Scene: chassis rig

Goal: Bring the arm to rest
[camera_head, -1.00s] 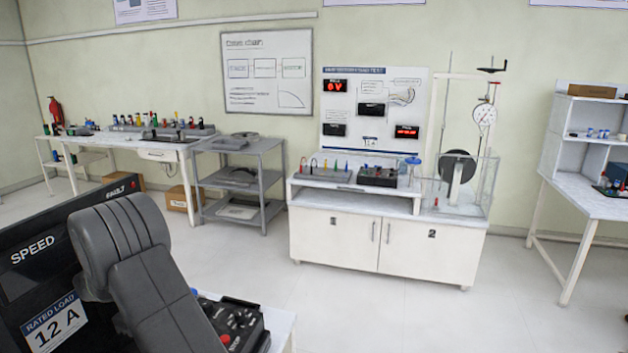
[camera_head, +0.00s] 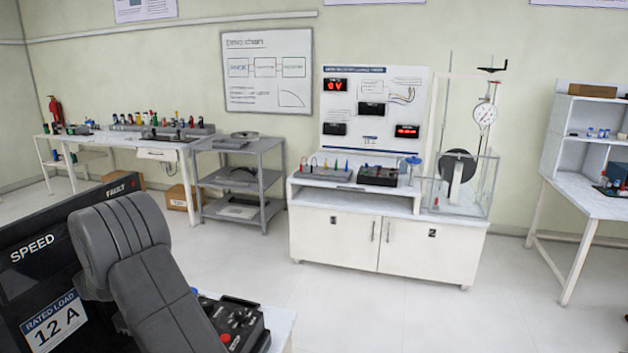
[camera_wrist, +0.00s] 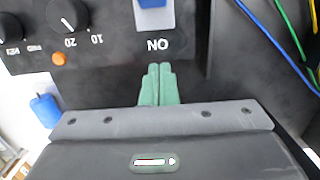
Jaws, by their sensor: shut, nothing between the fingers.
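My gripper (camera_wrist: 158,84) shows in the wrist view with its green fingers pressed together and nothing between them. Just beyond the fingertips is a dark control panel (camera_wrist: 105,55) with the word "ON" and a blue and white switch part (camera_wrist: 154,15) above it. Whether the fingertips touch the panel I cannot tell. In the head view my grey arm rises bent at the lower left, and the gripper is out of sight there.
A black panel (camera_head: 50,255) marked SPEED and RATED LOAD 12 A stands beside my arm. A black control box with a red button (camera_head: 225,338) sits at its right. Coloured wires (camera_wrist: 270,38) run at the wrist view's right. Open floor (camera_head: 340,310) lies before the white cabinet (camera_head: 350,240).

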